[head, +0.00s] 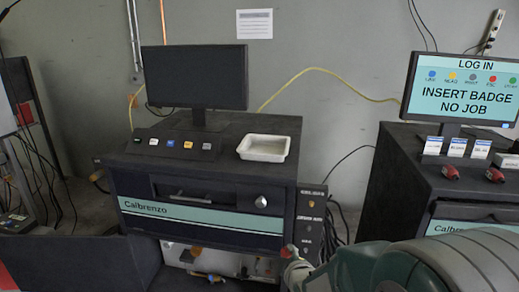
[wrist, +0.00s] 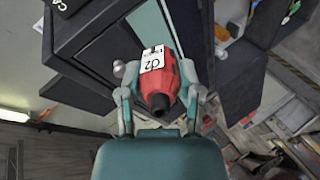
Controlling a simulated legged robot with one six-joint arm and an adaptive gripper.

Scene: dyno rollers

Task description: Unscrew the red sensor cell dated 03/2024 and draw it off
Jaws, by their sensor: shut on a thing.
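A red sensor cell (wrist: 164,82) with a white label reading O2 sits between the two fingers of my gripper (wrist: 159,92) in the wrist view. The fingers press on it from both sides. No date is readable on the label. In the head view, a little of the red cell (head: 288,250) shows at the tip of my gripper (head: 291,256), by the lower end of the dark side panel (head: 312,215) of the Calibrenzo cabinet. Its far end is hidden, so I cannot tell whether it is still joined to the panel.
The Calibrenzo cabinet (head: 205,215) carries a dark monitor (head: 194,77) and an empty-looking white tray (head: 264,147). The right cabinet (head: 402,185) holds two red cells (head: 450,172) (head: 494,175), small labelled boxes (head: 456,147) and a lit log-in screen (head: 462,92). Cables (head: 332,225) hang between the cabinets.

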